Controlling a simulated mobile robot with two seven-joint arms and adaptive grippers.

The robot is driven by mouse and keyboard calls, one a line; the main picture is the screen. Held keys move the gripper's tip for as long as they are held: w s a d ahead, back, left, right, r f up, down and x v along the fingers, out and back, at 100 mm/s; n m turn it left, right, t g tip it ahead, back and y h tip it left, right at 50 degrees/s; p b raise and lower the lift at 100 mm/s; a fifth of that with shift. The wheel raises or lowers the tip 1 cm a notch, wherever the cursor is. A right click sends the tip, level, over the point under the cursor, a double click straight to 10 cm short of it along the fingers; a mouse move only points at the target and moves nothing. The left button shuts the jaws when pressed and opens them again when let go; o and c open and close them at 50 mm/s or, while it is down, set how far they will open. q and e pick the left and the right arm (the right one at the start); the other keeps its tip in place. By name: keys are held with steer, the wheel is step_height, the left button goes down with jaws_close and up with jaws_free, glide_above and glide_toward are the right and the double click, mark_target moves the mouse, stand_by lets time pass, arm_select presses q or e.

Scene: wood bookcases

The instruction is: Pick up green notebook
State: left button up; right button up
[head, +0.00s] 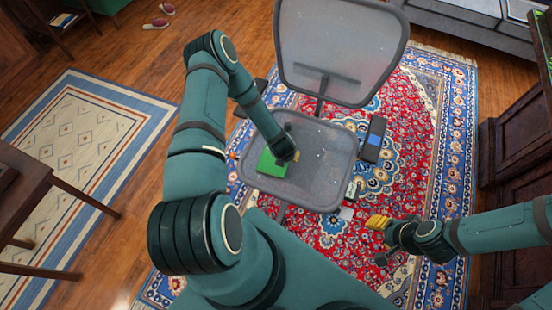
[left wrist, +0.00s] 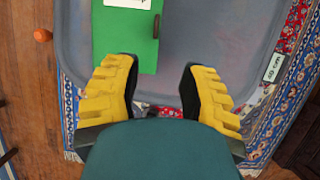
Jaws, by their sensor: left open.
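The green notebook (head: 268,168) lies flat on the grey mesh seat of a chair (head: 335,165). In the left wrist view the notebook (left wrist: 117,48) shows a white label at its top and a dark mark near its right edge. My left gripper (head: 295,156) is over the seat at the notebook's right side in the head view. In the left wrist view my left gripper (left wrist: 160,70) is open and empty, its left finger overlapping the notebook's lower edge. My right gripper (head: 377,222) is over the rug right of the chair; its finger gap is not clear.
The chair back (head: 340,45) rises behind the seat. One dark armrest (head: 374,138) stands at the seat's right. A red and blue rug (head: 420,120) lies under the chair. A wooden table (head: 25,185) is at the left, and a dark cabinet (head: 515,135) at the right.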

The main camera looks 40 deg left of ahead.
arm_select(q)
steer(key=b, duration=0.2)
glide_above(287, 164)
step_height(287, 164, down, 8)
steer(key=shift+f, duration=0.1)
steer(key=b+x, duration=0.2)
steer(key=x, duration=0.3)
steer(key=shift+a, duration=0.15)
steer(key=shift+w, duration=0.1)
jaws_close()
